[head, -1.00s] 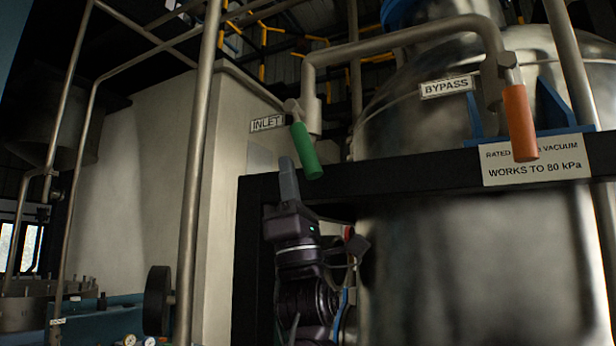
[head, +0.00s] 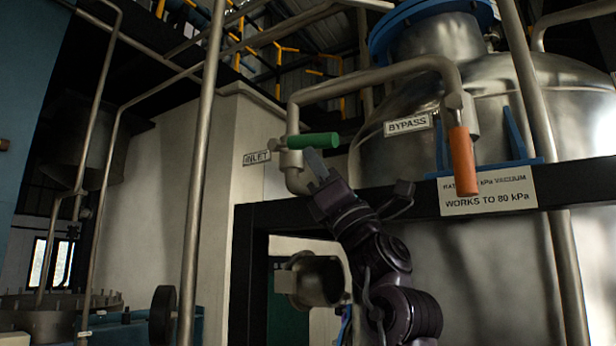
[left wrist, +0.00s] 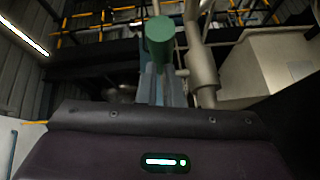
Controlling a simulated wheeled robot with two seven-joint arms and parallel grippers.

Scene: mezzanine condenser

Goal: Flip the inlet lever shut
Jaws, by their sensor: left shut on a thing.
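The inlet lever (head: 313,140) has a green grip. It lies about level in the head view, pointing right from its valve on the pipe beside the INLET sign (head: 256,158). My left gripper (head: 317,163) reaches up from below right, its fingers at the underside of the green grip. It is shut on the grip; the fingers hide little of it. In the left wrist view, the round end of the green grip (left wrist: 160,38) stands at the tips of my left gripper's fingers (left wrist: 160,80). My right gripper is not in view.
An orange lever (head: 463,160) hangs down beside the BYPASS sign (head: 407,125), right of the inlet lever. A dark beam (head: 400,203) runs below, in front of the shiny vessel (head: 500,275). An upright pipe (head: 200,180) stands to the left.

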